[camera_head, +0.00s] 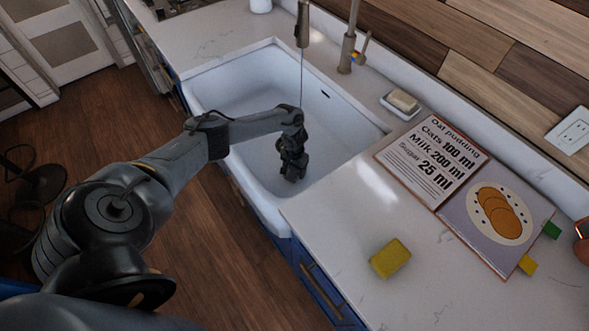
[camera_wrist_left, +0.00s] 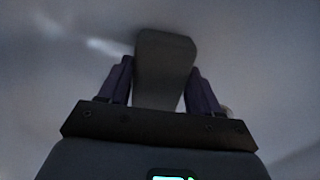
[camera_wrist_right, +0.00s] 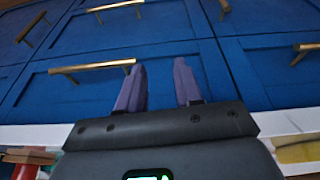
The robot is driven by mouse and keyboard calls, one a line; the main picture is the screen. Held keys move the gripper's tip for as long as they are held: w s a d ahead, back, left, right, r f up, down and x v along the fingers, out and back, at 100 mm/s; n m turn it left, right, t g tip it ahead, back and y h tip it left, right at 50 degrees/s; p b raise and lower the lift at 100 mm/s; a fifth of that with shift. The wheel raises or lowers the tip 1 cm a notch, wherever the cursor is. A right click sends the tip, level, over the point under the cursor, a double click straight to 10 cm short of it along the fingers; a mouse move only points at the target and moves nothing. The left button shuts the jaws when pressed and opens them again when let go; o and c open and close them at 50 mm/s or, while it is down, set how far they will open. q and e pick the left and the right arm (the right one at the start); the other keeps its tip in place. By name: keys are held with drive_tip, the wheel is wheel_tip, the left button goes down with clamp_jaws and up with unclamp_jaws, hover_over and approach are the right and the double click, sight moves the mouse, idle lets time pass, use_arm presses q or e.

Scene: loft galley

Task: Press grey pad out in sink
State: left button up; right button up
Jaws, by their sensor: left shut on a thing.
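The grey pad (camera_wrist_left: 165,65) stands between the two fingers of my left gripper (camera_wrist_left: 163,85) in the left wrist view, gripped from both sides. In the head view my left gripper (camera_head: 293,168) reaches down into the white sink (camera_head: 245,85), over its near right part. The pad is hard to tell from the dark gripper there, and I cannot tell whether it touches the basin floor. My right gripper (camera_wrist_right: 160,85) is open and empty in front of blue cabinet fronts; it is not seen in the head view.
A tap (camera_head: 349,45) stands behind the sink, with a thin line hanging from its spout (camera_head: 302,25). A soap dish (camera_head: 400,106), an open recipe book (camera_head: 437,165) and a yellow sponge (camera_head: 390,258) lie on the right counter.

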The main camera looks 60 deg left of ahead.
sight(294, 169)
use_arm(q)
drive_tip(key=shift+f, duration=0.35)
idle(0.3)
drive_tip(key=shift+f+b, duration=0.3)
drive_tip(key=shift+b, duration=0.1)
drive_tip(key=shift+f, duration=0.1)
idle(0.8)
drive_tip(key=shift+f, duration=0.1)
idle(0.9)
idle(0.6)
wheel_tip(294, 169, up, 2)
drive_tip(key=p, duration=0.2)
drive_tip(key=shift+p, duration=0.3)
wheel_tip(294, 169, up, 8)
drive_tip(key=p, duration=0.8)
drive_tip(key=shift+r+p, duration=0.2)
drive_tip(key=shift+p, duration=0.2)
